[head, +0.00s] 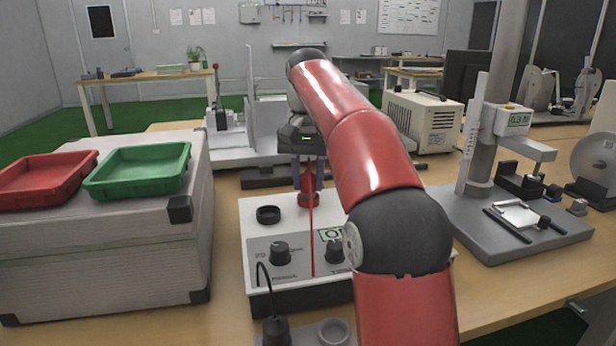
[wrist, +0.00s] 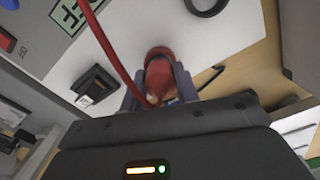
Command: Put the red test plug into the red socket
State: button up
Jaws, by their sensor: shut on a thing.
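My gripper (head: 309,178) points down over the back of the white test box (head: 285,215), shut on the red test plug (head: 307,184). In the wrist view the plug (wrist: 158,78) sits between the two fingers. Its red cable (head: 312,240) hangs down across the front of the box. A wider red ring, the red socket (head: 309,200), shows directly below the plug on the box top. The plug looks upright and lined up with it. I cannot tell how deep the plug is in the socket, as the plug and fingers hide the opening.
A black socket ring (head: 268,214) is left of the red one. Knobs (head: 280,252) and a small display are on the box front. A black plug (head: 275,328) and an empty grey ring (head: 333,331) are nearer. Trays stand left; a test stand (head: 480,200) stands right.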

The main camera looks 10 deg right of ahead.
jog(key=shift+f+b, duration=0.3)
jog(key=shift+f, duration=0.2)
jog(key=o, duration=0.7)
jog(key=shift+r, duration=0.1)
